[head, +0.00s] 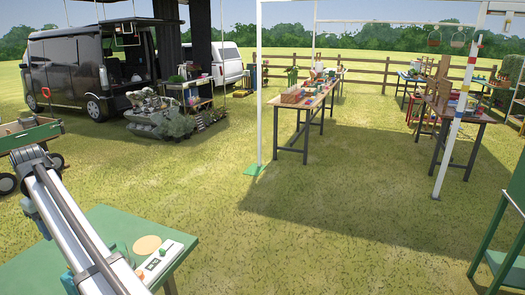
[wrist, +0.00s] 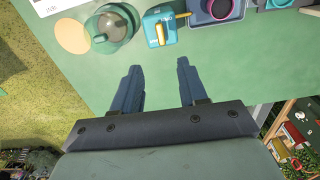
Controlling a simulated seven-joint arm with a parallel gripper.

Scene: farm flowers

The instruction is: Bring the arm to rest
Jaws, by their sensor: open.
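My gripper (wrist: 158,88) shows in the wrist view with its two blue-grey fingers apart and nothing between them. The fingers are over the front part of a green table (wrist: 226,76). In the head view my arm reaches down at the lower left over the same green table (head: 186,237), and the gripper itself is hidden there.
On the table in the wrist view are a clear domed vessel (wrist: 110,27), a teal boxy item with a yellow handle (wrist: 161,30), and a dark tray with a purple ring (wrist: 218,10). A round tan disc (wrist: 71,36) lies at left. Open grass (head: 330,225) spreads beyond.

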